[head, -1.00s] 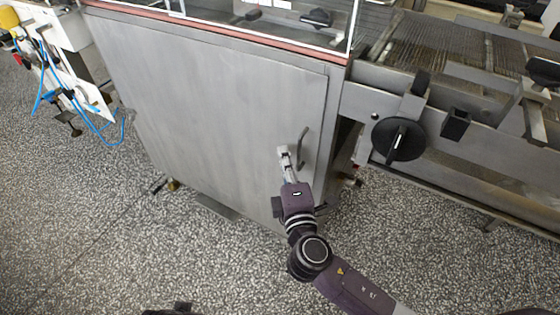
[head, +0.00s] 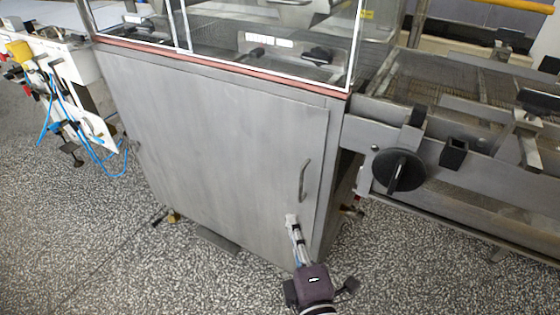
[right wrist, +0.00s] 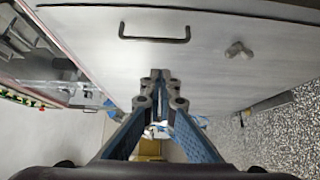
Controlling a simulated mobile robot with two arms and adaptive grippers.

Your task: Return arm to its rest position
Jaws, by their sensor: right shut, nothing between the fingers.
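My right gripper (head: 291,219) is shut and empty in the head view, low in front of the steel cabinet door (head: 225,150). Its fingertips appear below the door's curved handle (head: 303,180) and apart from it. The door looks closed. In the right wrist view the blue-padded fingers (right wrist: 160,80) meet at their tips, with the dark handle (right wrist: 154,39) beyond them. My left gripper is not in view.
A glass-sided housing (head: 270,40) tops the cabinet. A mesh conveyor (head: 450,85) with a black knob (head: 399,171) stands at right. Blue hoses (head: 75,120) hang at left. The speckled floor (head: 110,240) is open in front.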

